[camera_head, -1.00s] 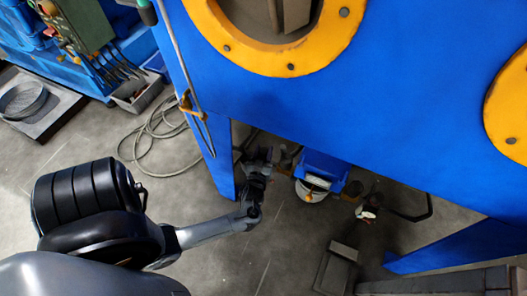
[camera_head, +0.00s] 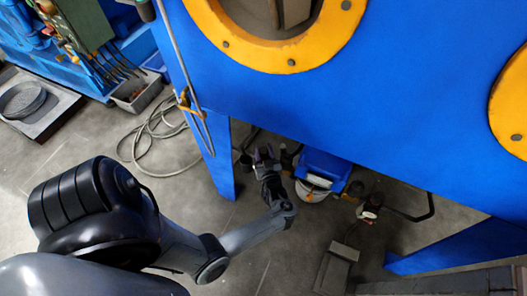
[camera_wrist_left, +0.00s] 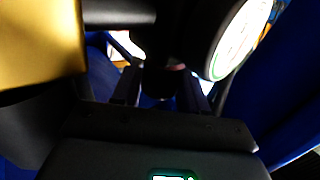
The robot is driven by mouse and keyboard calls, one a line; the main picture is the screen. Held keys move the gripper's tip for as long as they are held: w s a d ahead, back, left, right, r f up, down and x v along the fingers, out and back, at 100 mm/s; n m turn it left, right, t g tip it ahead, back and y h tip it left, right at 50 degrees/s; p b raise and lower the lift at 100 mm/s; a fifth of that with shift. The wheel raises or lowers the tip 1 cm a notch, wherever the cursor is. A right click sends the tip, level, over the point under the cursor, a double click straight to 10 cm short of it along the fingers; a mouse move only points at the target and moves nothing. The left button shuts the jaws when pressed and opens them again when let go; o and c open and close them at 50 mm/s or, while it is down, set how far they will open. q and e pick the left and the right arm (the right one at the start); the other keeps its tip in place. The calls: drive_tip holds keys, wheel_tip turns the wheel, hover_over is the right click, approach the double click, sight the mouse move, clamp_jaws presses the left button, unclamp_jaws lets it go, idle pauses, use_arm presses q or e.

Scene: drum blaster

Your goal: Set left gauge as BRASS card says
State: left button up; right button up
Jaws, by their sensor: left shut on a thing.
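A brass-coloured surface (camera_wrist_left: 40,42) fills the upper left. No card can be made out. My right gripper is not in view.
The blue cabinet (camera_head: 330,100) with yellow-ringed openings overhangs the work spot, and its leg (camera_head: 219,160) stands left of my gripper. A coiled hose (camera_head: 155,135) lies on the floor. A grey block (camera_head: 337,270) sits at lower middle.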

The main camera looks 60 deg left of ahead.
use_arm(q)
drive_tip(key=o, duration=0.9)
drive_tip(key=shift+t, duration=0.5)
